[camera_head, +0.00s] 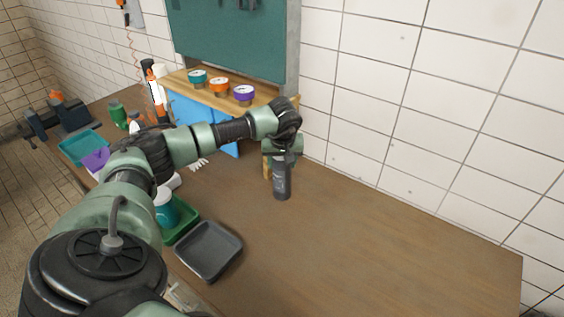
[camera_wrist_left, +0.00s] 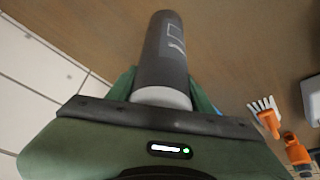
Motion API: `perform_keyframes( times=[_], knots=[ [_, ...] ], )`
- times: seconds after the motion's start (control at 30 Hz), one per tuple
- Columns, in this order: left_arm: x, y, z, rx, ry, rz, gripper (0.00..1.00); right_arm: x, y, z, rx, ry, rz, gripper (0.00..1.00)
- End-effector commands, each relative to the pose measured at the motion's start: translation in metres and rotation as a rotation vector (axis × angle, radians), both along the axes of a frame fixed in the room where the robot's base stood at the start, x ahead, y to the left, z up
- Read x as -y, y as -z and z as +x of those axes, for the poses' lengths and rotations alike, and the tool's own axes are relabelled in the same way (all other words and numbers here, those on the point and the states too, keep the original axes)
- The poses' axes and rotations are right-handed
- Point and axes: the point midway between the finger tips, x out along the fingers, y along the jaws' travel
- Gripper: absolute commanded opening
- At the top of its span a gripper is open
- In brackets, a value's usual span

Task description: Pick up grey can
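The grey can (camera_head: 282,181) is a dark grey cylinder at the back of the workbench, below my left gripper (camera_head: 281,152). In the left wrist view the grey can (camera_wrist_left: 165,55) has a pale marking and a light grey end towards the gripper. My left gripper (camera_wrist_left: 162,88) has a green finger on each side of that end, close against it, and looks shut on the can. Whether the can's far end touches the bench or hangs just above it I cannot tell. My right gripper is not in view.
A black tray (camera_head: 209,250) and a green tray (camera_head: 183,222) lie on the bench (camera_head: 370,245) at front left. Tape rolls sit on a wooden shelf (camera_head: 250,101) behind. The bench's right side is clear; a tiled wall stands behind.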

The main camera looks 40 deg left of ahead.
Motion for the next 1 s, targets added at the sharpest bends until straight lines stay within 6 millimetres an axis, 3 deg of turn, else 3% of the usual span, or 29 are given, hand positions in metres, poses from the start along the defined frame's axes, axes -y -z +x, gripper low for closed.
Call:
perform_keyframes(
  times=[0.03, 0.13, 0.47, 0.63, 0.77, 1.0],
  knots=[
    [0.000, 0.000, 0.000, 0.000, 0.000, 0.000, 0.27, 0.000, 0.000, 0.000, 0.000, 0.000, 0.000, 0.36],
    [0.000, 0.000, 0.000, 0.001, 0.000, 0.001, 0.00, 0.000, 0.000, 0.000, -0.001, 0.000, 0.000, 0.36],
    [0.000, -0.003, 0.001, 0.004, -0.001, 0.000, 0.00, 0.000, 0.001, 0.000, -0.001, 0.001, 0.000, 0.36],
    [-0.001, -0.016, 0.001, 0.005, -0.001, 0.000, 0.00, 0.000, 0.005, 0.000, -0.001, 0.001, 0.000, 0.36],
    [-0.001, -0.036, 0.002, 0.009, -0.002, 0.001, 0.00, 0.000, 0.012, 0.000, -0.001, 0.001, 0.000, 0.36],
    [0.000, -0.094, 0.002, 0.011, -0.001, -0.001, 0.00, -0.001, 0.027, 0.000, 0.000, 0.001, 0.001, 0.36]
  ],
)
